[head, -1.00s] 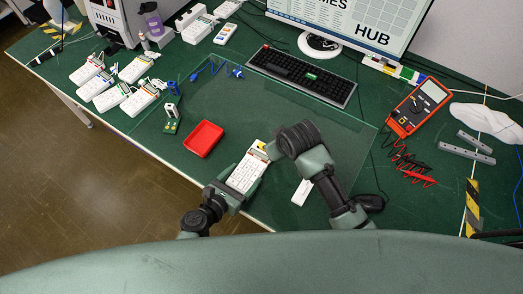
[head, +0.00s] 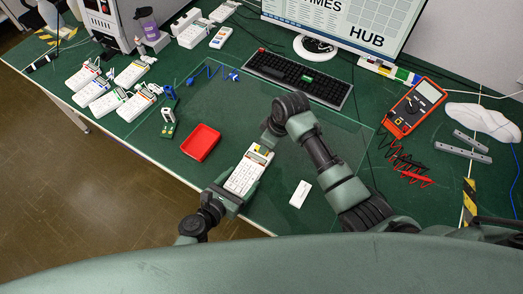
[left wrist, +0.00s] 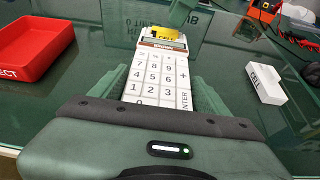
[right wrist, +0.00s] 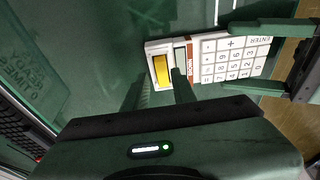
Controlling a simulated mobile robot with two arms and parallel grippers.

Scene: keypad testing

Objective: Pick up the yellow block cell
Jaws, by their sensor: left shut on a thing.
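A white keypad (head: 243,179) lies at the front of the desk, with its keys facing up. It also shows in the left wrist view (left wrist: 160,82). The yellow block cell (right wrist: 161,66) sits in the slot at the keypad's top end, and shows in the left wrist view (left wrist: 165,34). My left gripper (head: 232,192) is shut on the keypad's lower body, one finger along each side. My right gripper (right wrist: 158,84) is over the keypad's top end.
A white box marked CELL (left wrist: 265,84) lies right of the keypad. A red tray (head: 201,142) stands to its left. Several other keypads (head: 92,92) stand at the far left. A black keyboard (head: 298,78) and an orange multimeter (head: 412,107) are farther back.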

